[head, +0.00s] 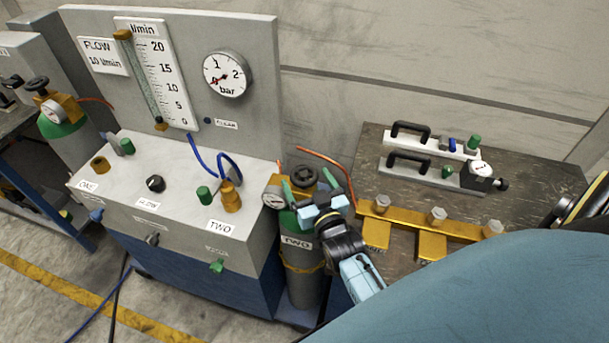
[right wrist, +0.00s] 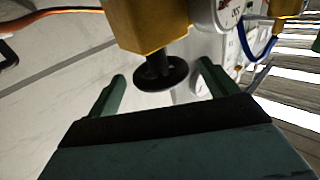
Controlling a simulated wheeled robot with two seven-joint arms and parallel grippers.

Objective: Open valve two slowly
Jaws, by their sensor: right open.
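A grey gas cylinder labelled TWO (head: 306,285) stands right of the panel box. On top it has a brass valve body, a round gauge (head: 272,197) and a black handwheel (head: 304,176). My right gripper (head: 309,186) is at the cylinder top, with its green fingers open and spread to either side of the handwheel. In the right wrist view, the black handwheel (right wrist: 160,74) sits between and just beyond the fingertips, under the yellow valve body (right wrist: 148,25). The fingers appear apart from it. My left gripper is out of view.
The panel box (head: 150,160) carries knobs, a brass fitting labelled TWO (head: 230,197) with a blue hose, a flow tube (head: 160,75) and a bar gauge (head: 227,74). Another green cylinder (head: 65,140) stands left. A right-hand bench (head: 385,200) holds a brass manifold (head: 440,226) and handled tools.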

